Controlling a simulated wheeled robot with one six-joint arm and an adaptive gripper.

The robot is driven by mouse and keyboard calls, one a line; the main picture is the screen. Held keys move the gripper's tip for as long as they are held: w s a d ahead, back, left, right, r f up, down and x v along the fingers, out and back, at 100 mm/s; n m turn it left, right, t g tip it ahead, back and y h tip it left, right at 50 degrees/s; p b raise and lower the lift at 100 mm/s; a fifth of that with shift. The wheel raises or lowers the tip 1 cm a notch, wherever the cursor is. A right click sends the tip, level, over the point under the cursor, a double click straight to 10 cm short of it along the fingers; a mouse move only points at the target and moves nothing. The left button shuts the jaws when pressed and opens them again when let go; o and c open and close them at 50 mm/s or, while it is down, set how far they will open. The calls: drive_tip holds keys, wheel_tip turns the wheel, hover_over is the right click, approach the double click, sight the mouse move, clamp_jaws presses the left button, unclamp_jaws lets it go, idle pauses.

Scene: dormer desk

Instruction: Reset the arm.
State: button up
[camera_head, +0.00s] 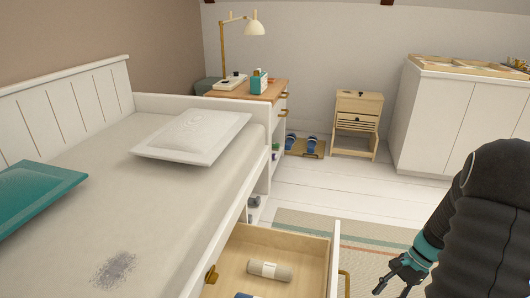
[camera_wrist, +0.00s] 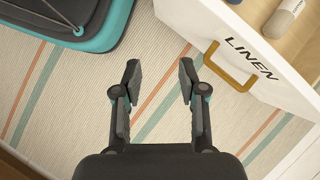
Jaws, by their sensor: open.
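My gripper (camera_wrist: 159,82) is open and empty in the wrist view, its two fingers apart above the striped rug. In the head view my gripper (camera_head: 388,284) is at the lower right, at the end of my dark arm, to the right of an open drawer (camera_head: 330,262). The wrist view shows the drawer's white front with the word LINEN and a tan handle (camera_wrist: 230,68), to the right of the fingers and apart from them.
The drawer, pulled out from under the white bed (camera_head: 200,215), holds a rolled cream cloth (camera_head: 270,270) and something blue, partly cut off. A striped rug (camera_head: 300,222) covers the floor. A desk (camera_head: 268,90), a small wooden cabinet (camera_head: 357,122) and a white cupboard (camera_head: 450,115) stand behind.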

drive_tip(key=s+a+r+n+t+h+p, duration=0.1)
drive_tip(key=s+a+r+n, duration=0.3)
drive_tip(key=r, duration=0.6)
drive_tip(key=s+a+r+n+t+h+p, duration=0.2)
drive_tip(key=s+a+r+n+t+h, duration=0.1)
drive_tip(key=a+r, duration=0.4)
drive_tip(key=s+a+r+n+t+h+p, duration=0.1)
drive_tip(key=s+a+r+n+t, duration=0.3)
drive_tip(key=r, duration=0.9)
drive_tip(key=shift+s+a+r+n+h+p, duration=0.3)
drive_tip(key=shift+a+n+h+p, duration=0.15)
drive_tip(key=shift+a+n, duration=0.7)
